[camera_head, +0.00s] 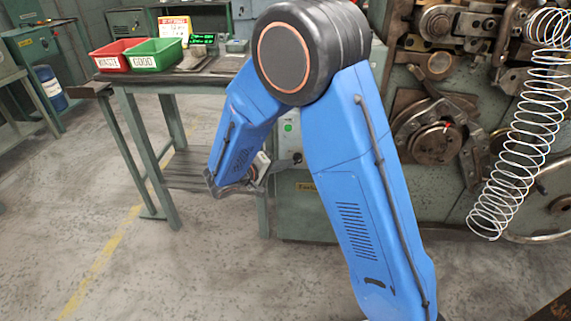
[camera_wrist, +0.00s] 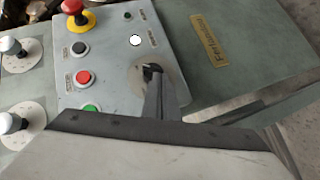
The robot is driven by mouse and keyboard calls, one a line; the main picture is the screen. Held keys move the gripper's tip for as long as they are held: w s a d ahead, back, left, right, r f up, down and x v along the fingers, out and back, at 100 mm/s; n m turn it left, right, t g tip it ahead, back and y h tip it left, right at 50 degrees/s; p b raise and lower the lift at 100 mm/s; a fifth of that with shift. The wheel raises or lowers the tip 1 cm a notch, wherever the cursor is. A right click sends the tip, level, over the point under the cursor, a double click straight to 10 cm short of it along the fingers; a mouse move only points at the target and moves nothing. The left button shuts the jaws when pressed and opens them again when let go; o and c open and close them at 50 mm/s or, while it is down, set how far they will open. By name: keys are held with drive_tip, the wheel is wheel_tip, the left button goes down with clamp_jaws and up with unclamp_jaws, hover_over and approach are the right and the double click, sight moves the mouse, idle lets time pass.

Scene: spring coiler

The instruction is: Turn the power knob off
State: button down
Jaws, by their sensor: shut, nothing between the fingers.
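The power knob (camera_wrist: 150,70) is a dark knob on a round grey-brown plate near the lower right corner of the control panel (camera_wrist: 115,60) in the wrist view. My gripper (camera_wrist: 153,88) is shut and empty, and its narrow dark fingers reach up to the knob. The fingertips overlap the knob's lower part, so I cannot tell whether they touch it. The knob's pointer direction is not clear. In the head view my gripper (camera_head: 262,172) is beside the front of the green cabinet (camera_head: 305,215), partly hidden by my blue arm.
The panel also has a red emergency button (camera_wrist: 75,12), a black button (camera_wrist: 79,48), a red button (camera_wrist: 83,77), a green button (camera_wrist: 91,108) and a white lamp (camera_wrist: 135,40). A workbench (camera_head: 120,80) with red and green bins stands left. A wire coil (camera_head: 515,130) hangs right.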

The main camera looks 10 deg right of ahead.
drive_tip(key=shift+d+f+n+h, duration=0.1)
drive_tip(key=shift+f+n+h, duration=0.6)
drive_tip(key=shift+n+h, duration=0.45)
drive_tip(key=shift+s+d+f, duration=0.1)
drive_tip(key=shift+d+f, duration=0.15)
drive_tip(key=shift+f, duration=0.35)
idle(0.8)
drive_tip(key=shift+f, duration=0.1)
drive_tip(key=shift+s+d+f, duration=0.15)
drive_tip(key=shift+d+f, duration=0.3)
drive_tip(key=shift+d, duration=0.05)
idle(1.4)
